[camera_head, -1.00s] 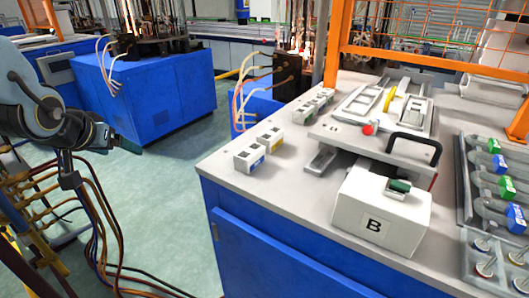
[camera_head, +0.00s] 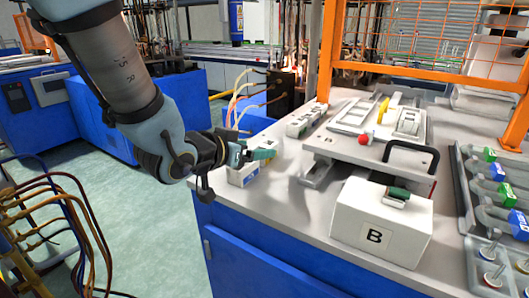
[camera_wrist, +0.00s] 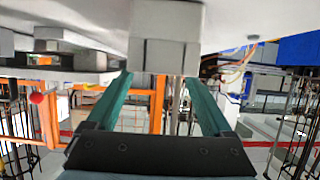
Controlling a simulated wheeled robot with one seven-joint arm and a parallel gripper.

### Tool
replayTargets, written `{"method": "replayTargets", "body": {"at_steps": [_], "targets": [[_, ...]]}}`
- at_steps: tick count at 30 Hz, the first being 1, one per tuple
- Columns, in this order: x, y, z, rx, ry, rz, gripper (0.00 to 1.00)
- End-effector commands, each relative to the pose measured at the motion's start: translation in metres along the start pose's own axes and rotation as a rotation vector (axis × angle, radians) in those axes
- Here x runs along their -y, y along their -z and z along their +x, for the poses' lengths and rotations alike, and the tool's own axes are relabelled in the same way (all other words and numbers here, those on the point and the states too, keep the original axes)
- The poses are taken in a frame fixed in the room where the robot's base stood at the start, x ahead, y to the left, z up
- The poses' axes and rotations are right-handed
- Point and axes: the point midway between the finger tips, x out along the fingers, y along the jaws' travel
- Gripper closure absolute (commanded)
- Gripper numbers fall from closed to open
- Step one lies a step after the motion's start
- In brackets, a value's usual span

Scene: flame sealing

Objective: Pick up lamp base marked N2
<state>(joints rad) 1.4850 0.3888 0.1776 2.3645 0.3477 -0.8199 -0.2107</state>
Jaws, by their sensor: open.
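My gripper (camera_head: 264,151) is open, with teal fingers above the left end of the white bench. Small white blocks stand along that edge. The nearest one, a white block with a blue label (camera_head: 243,177), is just below my gripper and partly covered by it. In the wrist view, a pale block (camera_wrist: 165,52) lies ahead of the open fingers (camera_wrist: 160,82), roughly in line with the gap; whether they touch cannot be told. No marking N2 is readable, so I cannot tell which thing is the N2 base.
A white box marked B (camera_head: 378,225) and a fixture with a black handle (camera_head: 411,152) stand right of my gripper. A red knob (camera_head: 365,138) sticks up there. A grey tray with green and blue labelled parts (camera_head: 461,200) is far right. An orange mesh guard (camera_head: 420,70) stands behind.

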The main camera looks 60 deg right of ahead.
Motion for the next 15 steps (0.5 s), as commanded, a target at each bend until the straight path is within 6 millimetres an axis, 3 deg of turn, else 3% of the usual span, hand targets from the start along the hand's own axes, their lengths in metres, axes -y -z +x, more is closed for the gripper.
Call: {"method": "replayTargets", "body": {"at_steps": [6, 15], "targets": [[0.001, 0.003, 0.011, 0.001, 0.001, 0.0, 0.15], [0.001, 0.006, 0.048, 0.002, -0.001, 0.001, 0.15]]}}
